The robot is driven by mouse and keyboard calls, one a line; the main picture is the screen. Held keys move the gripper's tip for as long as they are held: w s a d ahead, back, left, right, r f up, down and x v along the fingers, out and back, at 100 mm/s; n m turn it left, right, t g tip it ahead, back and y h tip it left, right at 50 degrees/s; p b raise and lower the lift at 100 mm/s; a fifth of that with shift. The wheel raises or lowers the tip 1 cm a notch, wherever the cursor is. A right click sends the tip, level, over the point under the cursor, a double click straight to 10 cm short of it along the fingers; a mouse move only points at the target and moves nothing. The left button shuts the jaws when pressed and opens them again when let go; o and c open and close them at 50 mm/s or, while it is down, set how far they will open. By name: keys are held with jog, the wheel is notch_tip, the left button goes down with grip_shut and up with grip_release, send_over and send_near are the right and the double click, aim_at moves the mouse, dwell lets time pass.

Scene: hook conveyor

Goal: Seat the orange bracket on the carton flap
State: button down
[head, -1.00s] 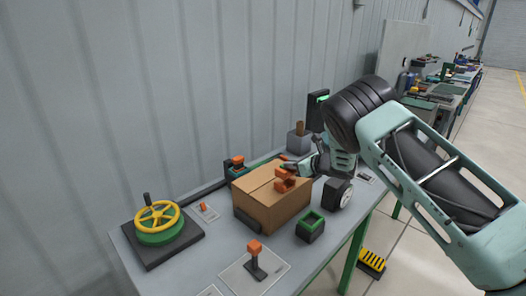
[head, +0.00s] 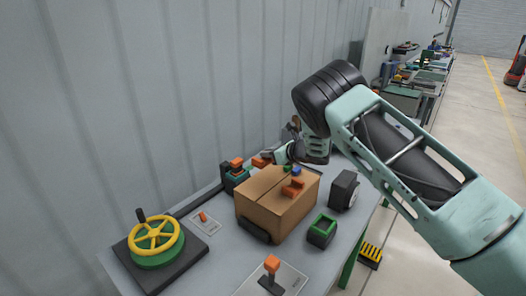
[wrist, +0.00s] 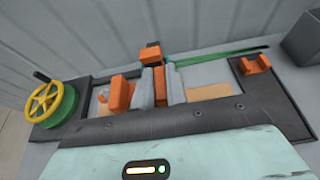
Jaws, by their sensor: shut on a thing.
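My gripper (head: 276,158) is behind the far edge of the carton (head: 262,220) in the head view. It is shut on the orange bracket (head: 262,161), which sticks out to the left of the fingers. In the wrist view orange shows between and left of the pale fingers (wrist: 160,88); the bracket's full shape is hidden. The carton stands closed on the bench, and a little of its tan top shows in the wrist view (wrist: 210,91). Another orange, notched piece (head: 292,188) is on the carton's top near its right side. Contact between held bracket and flap cannot be told.
An orange-topped dark post (head: 237,168) stands left of my gripper. A yellow handwheel (head: 155,237), a green-rimmed box (head: 321,231), a dark block (head: 343,189) and an orange-topped stand (head: 271,270) surround the carton. The wall is close behind.

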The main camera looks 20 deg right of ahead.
aim_at(269, 174)
jog(key=shift+w, duration=0.1)
jog(key=shift+f+b, duration=0.6)
jog(key=shift+f, duration=1.75)
jog(key=shift+f+b, duration=0.5)
jog(key=shift+b, duration=1.5)
jog(key=c, duration=1.3)
grip_release()
jog(key=shift+s, duration=0.2)
jog(key=shift+c, duration=0.2)
